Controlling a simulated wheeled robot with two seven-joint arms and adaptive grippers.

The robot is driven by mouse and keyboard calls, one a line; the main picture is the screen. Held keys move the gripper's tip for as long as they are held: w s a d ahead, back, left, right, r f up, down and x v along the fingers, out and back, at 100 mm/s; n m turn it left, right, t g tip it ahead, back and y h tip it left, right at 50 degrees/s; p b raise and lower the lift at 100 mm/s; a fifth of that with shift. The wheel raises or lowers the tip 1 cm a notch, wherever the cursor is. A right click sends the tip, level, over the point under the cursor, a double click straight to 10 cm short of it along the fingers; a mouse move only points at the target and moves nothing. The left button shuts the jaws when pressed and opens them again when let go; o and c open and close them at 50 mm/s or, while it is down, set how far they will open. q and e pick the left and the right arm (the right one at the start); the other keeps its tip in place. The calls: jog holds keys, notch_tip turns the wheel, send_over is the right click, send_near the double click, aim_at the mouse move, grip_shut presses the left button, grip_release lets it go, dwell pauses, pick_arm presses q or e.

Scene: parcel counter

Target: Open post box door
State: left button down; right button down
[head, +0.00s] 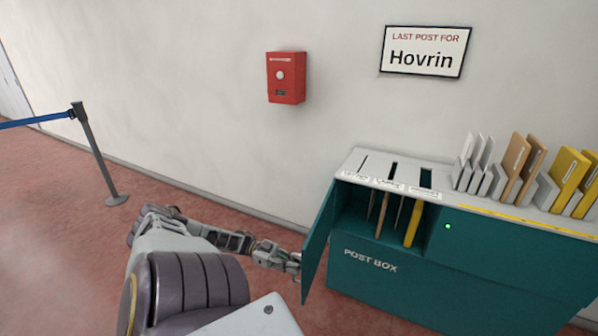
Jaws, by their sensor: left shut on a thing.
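The teal post box (372,291) stands at the right, against the wall. Its door (319,238) is swung out on the left side, so the compartment shows. Several envelopes stand upright inside, among them a yellow one (413,223) and a tan one (383,214). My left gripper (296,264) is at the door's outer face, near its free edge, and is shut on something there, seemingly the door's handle. The handle itself is hidden by the gripper and the door. My right gripper is not in view.
Slotted top (378,160) and several standing envelopes (515,152) are on the box. A red wall box (286,78) and a "Hovrin" sign (424,52) hang on the wall. A barrier post (97,155) with a blue belt stands left. The floor between is clear.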

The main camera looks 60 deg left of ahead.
pick_arm(q)
jog(key=shift+v, duration=0.85)
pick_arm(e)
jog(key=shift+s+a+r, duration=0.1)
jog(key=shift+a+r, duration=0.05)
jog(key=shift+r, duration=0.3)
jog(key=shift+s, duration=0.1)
pick_arm(q)
jog(key=c, duration=1.5)
grip_release()
jog(key=v, duration=1.2)
jog(key=shift+f, duration=0.1)
